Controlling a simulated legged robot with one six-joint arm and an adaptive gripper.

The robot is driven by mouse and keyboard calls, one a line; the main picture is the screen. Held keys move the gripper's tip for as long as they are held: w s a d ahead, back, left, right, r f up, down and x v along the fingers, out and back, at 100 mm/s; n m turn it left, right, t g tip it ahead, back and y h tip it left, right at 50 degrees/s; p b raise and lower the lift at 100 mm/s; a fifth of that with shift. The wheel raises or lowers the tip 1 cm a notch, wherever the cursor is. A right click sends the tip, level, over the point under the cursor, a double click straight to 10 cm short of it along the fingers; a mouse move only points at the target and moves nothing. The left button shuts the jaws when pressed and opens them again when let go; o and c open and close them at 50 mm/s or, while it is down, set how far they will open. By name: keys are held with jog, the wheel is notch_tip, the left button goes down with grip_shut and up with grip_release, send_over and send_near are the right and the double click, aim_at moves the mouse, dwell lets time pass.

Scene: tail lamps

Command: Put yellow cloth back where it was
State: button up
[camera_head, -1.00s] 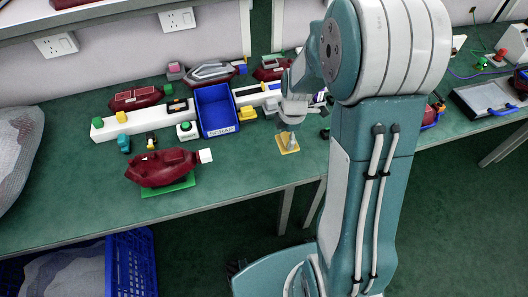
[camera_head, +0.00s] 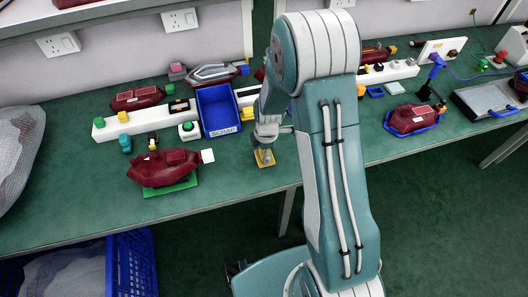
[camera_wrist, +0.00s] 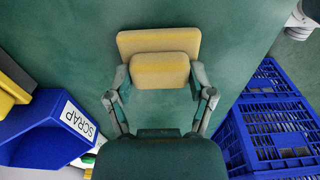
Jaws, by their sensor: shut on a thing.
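The yellow cloth (camera_head: 267,163) shows at the lower end of my gripper, near the table's front edge and right of the maroon lamp on the green mat. In the wrist view the yellow cloth (camera_wrist: 158,40) is a wide flat piece with a smaller raised yellow block on it. My gripper (camera_wrist: 160,80) has a finger on each side of that block and is shut on it. It also shows in the head view, where my gripper (camera_head: 264,149) points down. I cannot tell whether the cloth touches the table.
A blue SCRAP bin (camera_head: 217,108) stands just left and behind my gripper. A maroon lamp (camera_head: 165,167) sits on a green mat (camera_head: 172,188). Another maroon lamp (camera_head: 412,118) lies in a blue holder at right. Blue crates (camera_wrist: 270,120) stand beyond the table edge. Green tabletop near the cloth is clear.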

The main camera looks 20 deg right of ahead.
jog(key=o, duration=1.1)
jog(key=shift+d, duration=0.15)
jog(key=shift+o, duration=0.2)
jog(key=s+r+m+t, duration=0.1)
jog(key=s+r+m, duration=0.25)
jog(key=r, duration=1.65)
jog(key=s+r+m+t, duration=0.2)
jog(key=s+r+m, duration=0.4)
jog(key=s+m, duration=0.1)
jog(key=s+r+m+t, duration=0.2)
jog(key=s+r+m, duration=0.4)
jog(key=s, duration=0.4)
jog(key=shift+s+m+t+h, duration=0.3)
jog(key=shift+m+h, duration=0.1)
jog(key=shift+m, duration=0.35)
jog(key=shift+w, duration=0.1)
